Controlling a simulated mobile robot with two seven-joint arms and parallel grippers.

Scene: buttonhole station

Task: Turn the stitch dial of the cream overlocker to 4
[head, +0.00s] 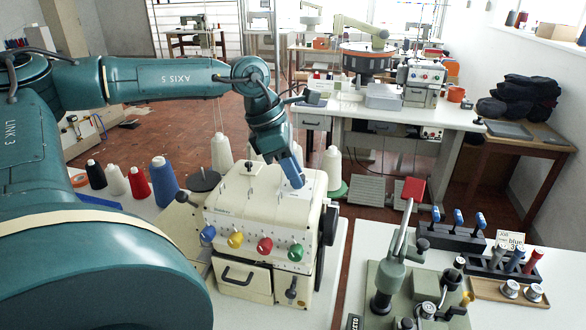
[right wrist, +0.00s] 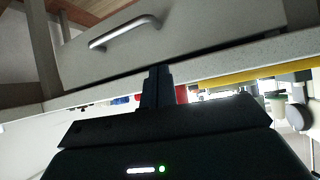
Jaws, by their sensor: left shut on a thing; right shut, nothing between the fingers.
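The cream overlocker (head: 262,210) stands on the table at centre, with blue, yellow, red and green knobs along its front. My left gripper (head: 292,176) reaches down onto the right part of its top, with its fingers shut at the stitch dial. The fingers cover the dial, so its numbers and setting cannot be read. My right gripper shows only in the right wrist view (right wrist: 157,88); its dark fingers are together and empty, in front of a pale drawer front (right wrist: 190,35).
Thread cones, including a blue one (head: 163,182), stand left of the overlocker. A green press with a red-topped lever (head: 413,189) and a rack of blue-handled tools (head: 452,236) stand on the right table. A gap separates the two tables.

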